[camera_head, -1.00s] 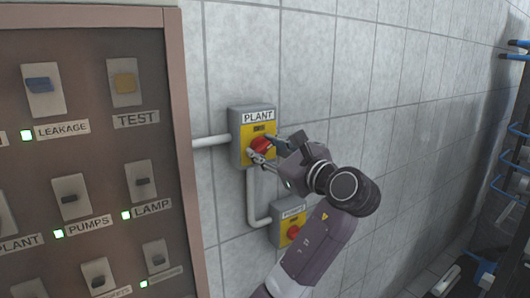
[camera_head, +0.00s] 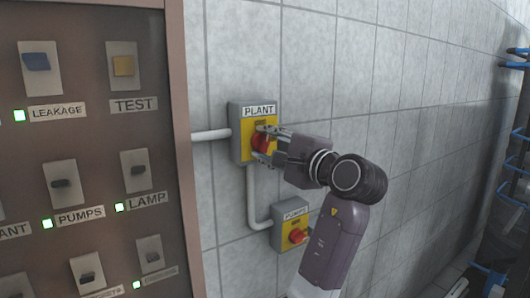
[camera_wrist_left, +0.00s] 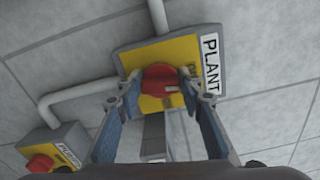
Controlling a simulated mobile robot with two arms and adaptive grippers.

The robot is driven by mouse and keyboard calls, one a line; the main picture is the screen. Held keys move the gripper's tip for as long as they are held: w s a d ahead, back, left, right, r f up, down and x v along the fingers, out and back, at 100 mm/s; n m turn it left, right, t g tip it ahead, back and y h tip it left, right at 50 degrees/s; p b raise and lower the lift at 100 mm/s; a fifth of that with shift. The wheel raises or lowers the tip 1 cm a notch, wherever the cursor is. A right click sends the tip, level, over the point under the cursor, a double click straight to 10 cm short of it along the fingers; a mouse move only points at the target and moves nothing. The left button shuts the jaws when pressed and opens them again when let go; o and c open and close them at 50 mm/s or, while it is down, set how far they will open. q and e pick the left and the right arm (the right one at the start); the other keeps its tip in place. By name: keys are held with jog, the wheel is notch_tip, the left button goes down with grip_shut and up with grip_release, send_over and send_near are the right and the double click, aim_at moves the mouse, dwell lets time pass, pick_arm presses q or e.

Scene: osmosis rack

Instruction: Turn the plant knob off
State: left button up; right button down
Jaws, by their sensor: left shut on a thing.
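The plant knob (camera_head: 261,141) is a red rotary knob on a yellow plate. It sits on the grey box labelled PLANT (camera_head: 240,124), fixed to the tiled wall. My left gripper (camera_head: 266,143) is shut on the knob, with one finger above it and one below in the head view. In the left wrist view the red knob (camera_wrist_left: 160,79) lies between the two fingertips (camera_wrist_left: 159,90), one on each side. The fingers cover part of the knob's edges. My right gripper is not in view.
A second box labelled PUMPS (camera_head: 291,222) with a red knob (camera_head: 298,236) is mounted below right, close under my left arm. A switch panel (camera_head: 95,150) stands at the left. Grey pipes (camera_head: 253,197) link the boxes.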

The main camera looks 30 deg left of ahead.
pick_arm(q)
jog(key=shift+f+n+b, duration=0.15)
jog(key=shift+n+b, duration=0.4)
jog(key=shift+n, duration=0.75)
jog(key=o, duration=1.1)
jog(key=shift+s, duration=0.1)
jog(key=v, duration=0.7)
jog(key=shift+d, duration=0.3)
